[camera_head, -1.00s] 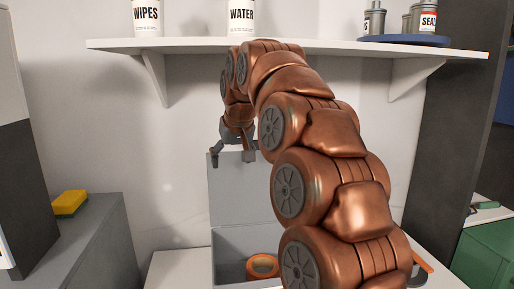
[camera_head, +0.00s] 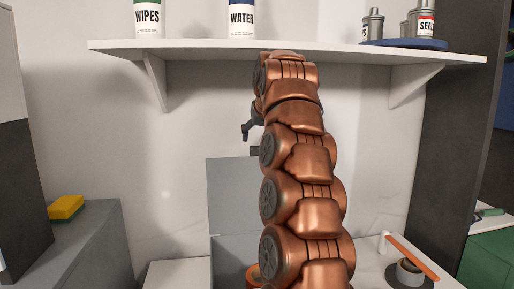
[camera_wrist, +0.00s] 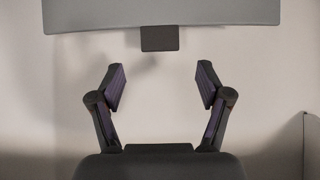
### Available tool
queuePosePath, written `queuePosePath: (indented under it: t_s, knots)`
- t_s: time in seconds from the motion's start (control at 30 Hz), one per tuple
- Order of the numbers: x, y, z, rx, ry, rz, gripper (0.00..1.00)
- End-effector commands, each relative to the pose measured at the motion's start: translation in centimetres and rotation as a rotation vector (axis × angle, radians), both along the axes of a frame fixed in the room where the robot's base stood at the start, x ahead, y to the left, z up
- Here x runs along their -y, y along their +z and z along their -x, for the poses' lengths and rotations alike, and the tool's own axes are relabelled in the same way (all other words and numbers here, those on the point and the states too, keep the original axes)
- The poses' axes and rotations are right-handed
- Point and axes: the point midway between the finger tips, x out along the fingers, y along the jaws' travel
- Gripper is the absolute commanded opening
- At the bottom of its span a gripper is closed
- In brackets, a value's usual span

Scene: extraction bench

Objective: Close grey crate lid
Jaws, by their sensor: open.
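The grey crate (camera_head: 228,247) stands on the bench at lower centre, partly hidden behind my arm. Its grey lid (camera_head: 229,195) is raised upright at the back of the crate. The lid also crosses the top of the wrist view (camera_wrist: 90,14), with a dark tab (camera_wrist: 160,38) sticking out from its edge. My gripper (camera_wrist: 161,82) is open and empty, its two fingers spread with the tab ahead of the gap, apart from it. In the head view one finger shows above the lid's top edge; the rest of the gripper is hidden by my arm.
An orange roll (camera_head: 253,275) lies in the crate. A white shelf (camera_head: 200,51) with containers hangs above. A grey block with a yellow sponge (camera_head: 66,207) is at left. A dark cup (camera_head: 409,272) and an orange bar (camera_head: 412,257) are at right.

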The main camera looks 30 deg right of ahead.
Motion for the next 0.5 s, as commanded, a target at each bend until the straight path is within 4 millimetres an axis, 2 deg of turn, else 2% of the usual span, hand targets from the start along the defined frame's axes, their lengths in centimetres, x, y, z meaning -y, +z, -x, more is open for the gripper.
queuePosePath:
  t_s: [0.5]
  knots:
    - [1.6, -4.6, -4.1, -0.005, 0.001, -0.001, 0.77]
